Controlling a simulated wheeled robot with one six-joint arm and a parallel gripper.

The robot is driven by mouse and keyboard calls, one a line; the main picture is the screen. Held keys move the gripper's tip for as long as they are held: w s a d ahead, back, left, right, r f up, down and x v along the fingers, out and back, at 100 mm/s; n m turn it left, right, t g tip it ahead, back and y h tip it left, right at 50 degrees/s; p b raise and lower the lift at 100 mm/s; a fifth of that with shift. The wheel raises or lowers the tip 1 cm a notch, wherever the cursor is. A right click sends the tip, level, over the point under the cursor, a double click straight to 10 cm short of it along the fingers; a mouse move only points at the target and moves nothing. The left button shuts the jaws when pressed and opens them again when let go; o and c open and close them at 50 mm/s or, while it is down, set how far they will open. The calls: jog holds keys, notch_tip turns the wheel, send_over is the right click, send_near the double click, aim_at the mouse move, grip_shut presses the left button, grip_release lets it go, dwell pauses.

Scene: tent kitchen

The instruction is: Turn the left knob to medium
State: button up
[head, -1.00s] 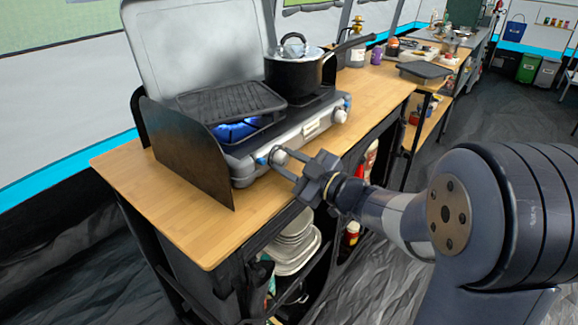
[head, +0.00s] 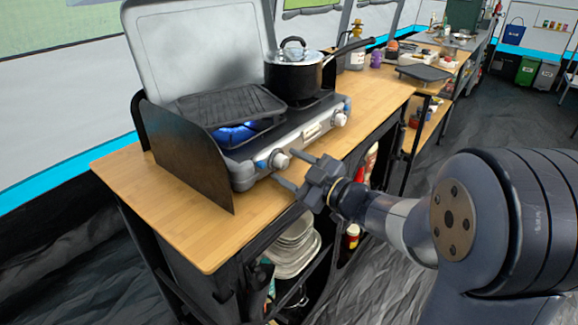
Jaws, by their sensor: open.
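The camping stove (head: 262,150) stands on the wooden counter with its lid up. The left knob (head: 279,159) is a round silver knob on its front face, with a blue mark beside it. A blue flame (head: 234,135) shows under the griddle on the left burner. The right knob (head: 339,120) is at the far end of the front face. My gripper (head: 289,168) is open, its two fingers pointing toward the left knob. The fingertips are close in front of it, one to each side in the picture; I cannot tell any contact.
A black pot with a lid (head: 294,75) sits on the right burner, its handle reaching right. A dark griddle (head: 228,105) covers the left burner. The black wind guard (head: 190,152) stands at the stove's left. The counter (head: 187,220) in front is bare.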

jog(key=v, duration=1)
jog(key=shift+p, duration=0.45)
jog(key=b+x, duration=0.1)
jog(key=x, duration=0.9)
jog(key=shift+w+a, duration=0.25)
jog(key=shift+a, duration=0.05)
jog(key=shift+s+d, duration=0.1)
